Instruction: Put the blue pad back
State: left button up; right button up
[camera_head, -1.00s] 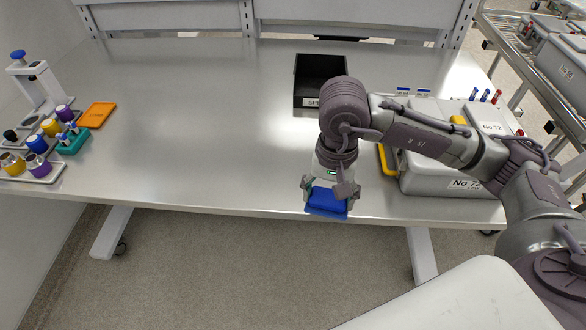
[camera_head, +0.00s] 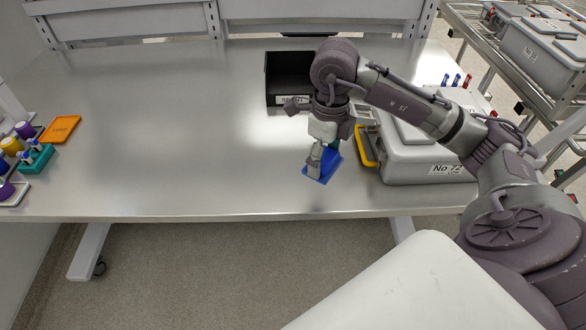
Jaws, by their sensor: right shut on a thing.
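The blue pad (camera_head: 325,166) is at my right gripper (camera_head: 318,160), over the steel table's front part, left of the grey box. My right gripper is shut on the pad and partly hides it. The pad looks tilted, and I cannot tell whether it touches the table. A black open bin (camera_head: 284,80) stands farther back on the table, behind the gripper, partly hidden by my right arm. My left gripper is not in view.
An orange pad (camera_head: 60,129) and a teal tube rack (camera_head: 35,158) are at the far left. The middle of the table (camera_head: 180,130) is clear.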

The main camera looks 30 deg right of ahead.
jog(key=d+m, duration=0.1)
jog(key=m, duration=0.1)
jog(key=d+m, duration=0.1)
jog(key=m, duration=0.2)
jog(key=d+m, duration=0.1)
jog(key=m, duration=0.1)
jog(key=shift+w+d+r+m, duration=0.1)
jog(key=shift+d+m, duration=0.3)
jog(key=d+m, duration=0.1)
jog(key=m, duration=0.1)
jog(key=m+p, duration=0.1)
jog(key=p, duration=0.2)
send_over(296, 168)
notch_tip(296, 168, down, 6)
jog(key=shift+f, duration=0.25)
notch_tip(296, 168, down, 4)
jog(key=shift+r+p, duration=0.1)
jog(key=shift+p, duration=0.8)
jog(key=shift+f, duration=0.2)
jog(key=o, duration=1.1)
jog(key=shift+f, duration=0.1)
